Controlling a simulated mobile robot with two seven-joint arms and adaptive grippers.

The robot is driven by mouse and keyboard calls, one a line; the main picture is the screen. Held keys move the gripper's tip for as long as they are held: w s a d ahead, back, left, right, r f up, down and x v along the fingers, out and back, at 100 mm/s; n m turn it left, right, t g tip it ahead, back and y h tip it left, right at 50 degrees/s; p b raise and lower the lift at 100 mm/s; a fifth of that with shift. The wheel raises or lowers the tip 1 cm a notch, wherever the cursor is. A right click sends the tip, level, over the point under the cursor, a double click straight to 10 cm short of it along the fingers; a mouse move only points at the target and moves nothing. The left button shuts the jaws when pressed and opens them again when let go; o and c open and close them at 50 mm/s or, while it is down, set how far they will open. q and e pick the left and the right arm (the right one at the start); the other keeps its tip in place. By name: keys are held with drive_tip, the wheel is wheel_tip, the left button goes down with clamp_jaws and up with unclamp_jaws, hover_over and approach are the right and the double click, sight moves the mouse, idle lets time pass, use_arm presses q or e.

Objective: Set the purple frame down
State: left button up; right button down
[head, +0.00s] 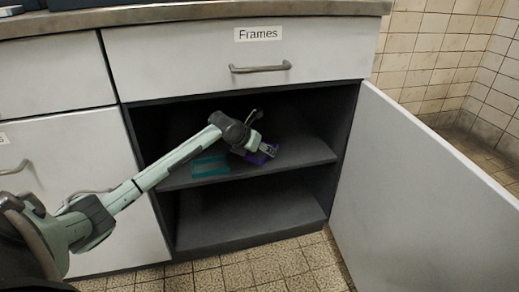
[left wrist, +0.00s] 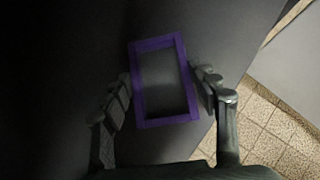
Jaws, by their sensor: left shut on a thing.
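The purple frame (head: 257,158) is at the shelf (head: 300,150) inside the open cabinet, right of a teal frame (head: 210,166). My left gripper (head: 268,150) reaches into the cabinet and is shut on the purple frame. In the left wrist view the rectangular purple frame (left wrist: 138,92) lies between the two fingers of my left gripper (left wrist: 166,88), with the dark shelf behind it. I cannot tell whether the frame touches the shelf. My right gripper is not in view.
The cabinet door (head: 430,190) stands open at the right. A drawer (head: 180,60) labelled "Frames" is closed above the opening. The lower compartment (head: 245,210) looks empty. Shelf space right of the purple frame is clear.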

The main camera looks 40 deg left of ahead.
use_arm(q)
drive_tip(key=shift+f, duration=0.2)
drive_tip(key=o, duration=1.3)
drive_tip(key=shift+r, duration=0.2)
